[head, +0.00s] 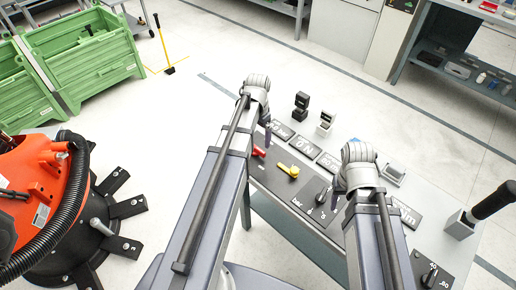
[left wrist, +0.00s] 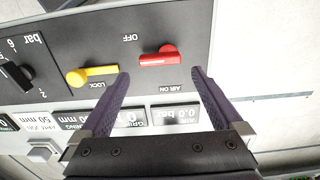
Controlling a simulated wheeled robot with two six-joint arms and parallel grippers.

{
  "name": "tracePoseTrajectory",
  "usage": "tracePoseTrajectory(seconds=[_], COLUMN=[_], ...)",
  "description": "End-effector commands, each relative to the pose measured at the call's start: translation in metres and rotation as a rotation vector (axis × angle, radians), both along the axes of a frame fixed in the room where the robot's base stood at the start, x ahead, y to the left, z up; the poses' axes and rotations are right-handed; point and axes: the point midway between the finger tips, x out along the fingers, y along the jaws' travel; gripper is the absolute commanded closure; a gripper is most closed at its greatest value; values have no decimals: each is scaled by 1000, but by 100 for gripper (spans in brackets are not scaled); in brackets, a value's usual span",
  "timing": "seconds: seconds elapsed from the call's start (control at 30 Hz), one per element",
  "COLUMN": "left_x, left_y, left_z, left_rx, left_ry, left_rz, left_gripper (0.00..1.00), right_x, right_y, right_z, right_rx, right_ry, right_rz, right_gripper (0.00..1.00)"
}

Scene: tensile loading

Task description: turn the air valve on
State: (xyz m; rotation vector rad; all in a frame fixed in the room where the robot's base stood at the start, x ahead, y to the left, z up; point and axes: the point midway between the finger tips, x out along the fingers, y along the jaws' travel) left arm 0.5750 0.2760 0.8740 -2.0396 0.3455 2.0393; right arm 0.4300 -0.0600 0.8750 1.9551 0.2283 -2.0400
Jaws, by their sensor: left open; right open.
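The red valve handle (head: 259,152) is on the dark panel of the bench. In the left wrist view the red handle (left wrist: 158,59) lies sideways, between the printed words OFF and AIR ON. My left gripper (left wrist: 160,74) is open and empty, its two fingertips on either side of the red handle and just short of it. I cannot tell how high they are above the panel. In the head view the left gripper (head: 266,127) is partly hidden by its own arm. My right gripper (head: 338,192) is over the panel's right part, apart from the red handle.
A yellow LOCK handle (left wrist: 88,76) is beside the red one, close to my left finger in the wrist view. A black pressure knob (left wrist: 18,76) is further left. Display plates (head: 301,147) line the panel's far edge, with two small upright blocks (head: 326,123) behind.

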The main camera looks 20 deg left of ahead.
Motion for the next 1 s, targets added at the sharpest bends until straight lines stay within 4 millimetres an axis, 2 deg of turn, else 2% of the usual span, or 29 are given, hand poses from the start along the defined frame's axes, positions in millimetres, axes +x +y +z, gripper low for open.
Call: tracePoseTrajectory(seconds=[0.03, 0.4, 0.53, 0.8, 0.87, 1.0], left_x=[0, 0, 0, 0, 0, 0], left_y=[0, 0, 0, 0, 0, 0], left_z=[-12, -57, -62, -61, -61, -61], left_rx=[0, 0, 0, 0, 0, 0], left_ry=[0, 0, 0, 0, 0, 0], left_rz=[0, 0, 0, 0, 0, 0], left_gripper=[0, 0, 0, 0, 5, 20], right_x=[0, 0, 0, 0, 0, 0], right_y=[0, 0, 0, 0, 0, 0], right_z=[-12, -57, -62, -61, -61, -61], right_rx=[0, 0, 0, 0, 0, 0], right_ry=[0, 0, 0, 0, 0, 0], right_rz=[0, 0, 0, 0, 0, 0], right_gripper=[50, 50, 50, 50, 50, 50])
